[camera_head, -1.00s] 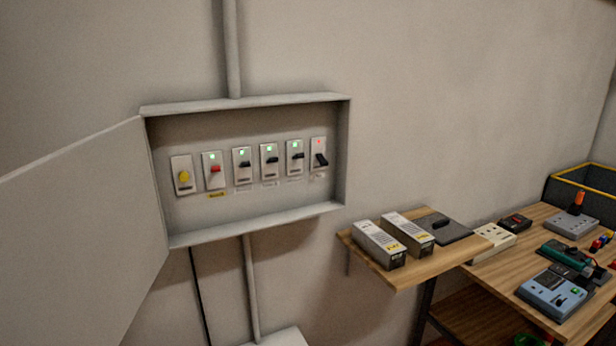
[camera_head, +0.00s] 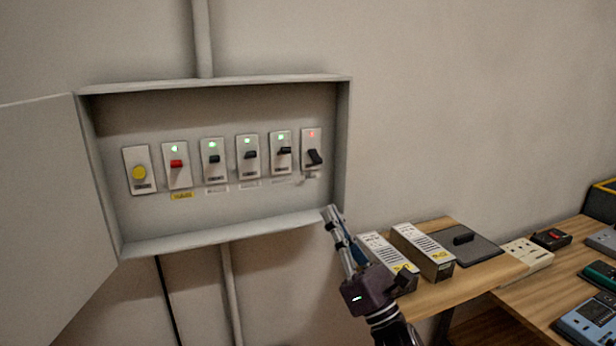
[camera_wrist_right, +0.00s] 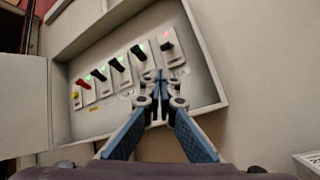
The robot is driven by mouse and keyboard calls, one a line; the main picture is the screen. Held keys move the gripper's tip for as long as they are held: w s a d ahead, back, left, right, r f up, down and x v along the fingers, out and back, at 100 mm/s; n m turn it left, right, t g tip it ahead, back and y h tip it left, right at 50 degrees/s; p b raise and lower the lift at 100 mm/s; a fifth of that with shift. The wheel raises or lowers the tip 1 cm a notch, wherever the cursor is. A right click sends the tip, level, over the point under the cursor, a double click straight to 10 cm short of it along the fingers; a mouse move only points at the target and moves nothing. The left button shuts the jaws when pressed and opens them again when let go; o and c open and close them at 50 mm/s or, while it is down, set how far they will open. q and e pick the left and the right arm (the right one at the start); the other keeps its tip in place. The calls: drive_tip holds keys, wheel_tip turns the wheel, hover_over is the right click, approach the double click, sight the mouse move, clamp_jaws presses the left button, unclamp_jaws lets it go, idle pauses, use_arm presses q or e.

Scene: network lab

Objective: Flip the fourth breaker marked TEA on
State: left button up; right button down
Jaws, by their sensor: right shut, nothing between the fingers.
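An open grey breaker box (camera_head: 215,243) hangs on the wall. Its row has a yellow button (camera_head: 139,173), a red switch (camera_head: 176,164) and several black-levered breakers. The rightmost breaker (camera_head: 314,157) shows a red light and its lever points down; the others with black levers show green lights. I cannot read the small labels below them. My right gripper (camera_head: 332,212) is shut and empty, at the lower right corner of the box, below and apart from the rightmost breaker. In the right wrist view, its fingertips (camera_wrist_right: 160,76) point toward the row, with the rightmost breaker (camera_wrist_right: 169,49) beyond them.
The box door (camera_head: 45,200) stands open at the left. A wooden shelf (camera_head: 440,290) at the lower right holds two grey power units (camera_head: 422,250) and a dark plate (camera_head: 468,247). A workbench with devices lies further right.

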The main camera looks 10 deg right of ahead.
sight(315, 157)
drive_tip(key=p+x, duration=0.3)
drive_tip(key=x, duration=0.6)
drive_tip(key=shift+w, duration=0.1)
drive_tip(key=shift+w+a+r+p, duration=0.15)
drive_tip(key=shift+w+r+p, duration=0.05)
drive_tip(key=shift+w+p, duration=0.15)
